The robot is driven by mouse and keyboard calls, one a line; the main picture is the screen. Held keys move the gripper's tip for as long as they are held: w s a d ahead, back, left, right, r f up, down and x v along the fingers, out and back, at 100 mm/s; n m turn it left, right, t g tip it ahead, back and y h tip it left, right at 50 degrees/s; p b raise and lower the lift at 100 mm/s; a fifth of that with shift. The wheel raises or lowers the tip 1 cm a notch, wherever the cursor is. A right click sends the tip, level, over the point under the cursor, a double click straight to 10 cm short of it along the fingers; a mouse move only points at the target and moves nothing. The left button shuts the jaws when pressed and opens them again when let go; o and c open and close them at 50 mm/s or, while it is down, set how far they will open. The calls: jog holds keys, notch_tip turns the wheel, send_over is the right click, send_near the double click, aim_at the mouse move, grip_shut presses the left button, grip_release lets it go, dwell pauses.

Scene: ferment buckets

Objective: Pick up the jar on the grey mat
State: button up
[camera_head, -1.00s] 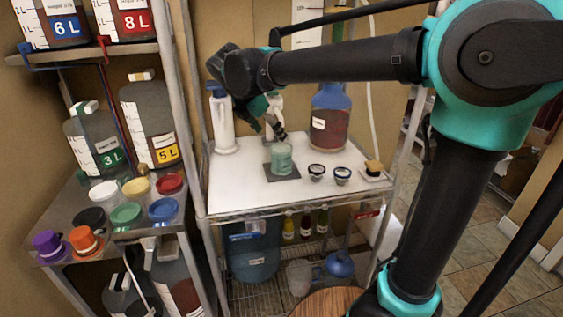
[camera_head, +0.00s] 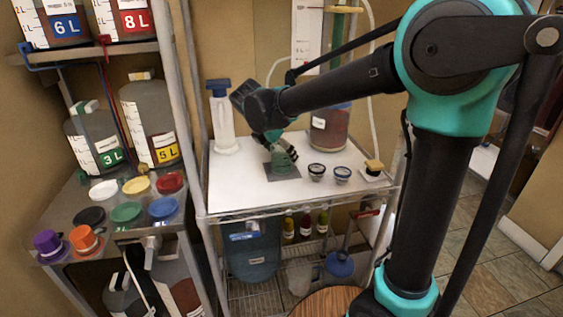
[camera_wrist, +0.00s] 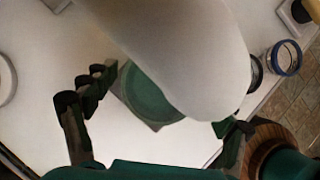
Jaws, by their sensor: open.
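The green jar (camera_head: 281,163) stands on the grey mat (camera_head: 284,173) on the white shelf top. In the wrist view the jar (camera_wrist: 150,98) shows as a green round shape between the fingers, partly hidden by a large pale blurred shape in front of the camera. A corner of the grey mat (camera_wrist: 153,124) shows beside it. My gripper (camera_head: 281,152) is at the jar in the head view, its fingers beside the jar and partly covering it. In the wrist view my gripper (camera_wrist: 160,110) is open, with one finger on each side of the jar. Contact cannot be told.
Two small dark-lidded jars (camera_head: 316,172) (camera_head: 342,175) stand right of the mat. A white bottle with a blue top (camera_head: 222,120) stands at the left and a large red-brown container (camera_head: 330,130) behind. Coloured lids (camera_head: 126,213) cover the left shelf. The front of the white top (camera_head: 245,200) is clear.

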jog(key=c, duration=1.5)
jog(key=shift+c, duration=0.2)
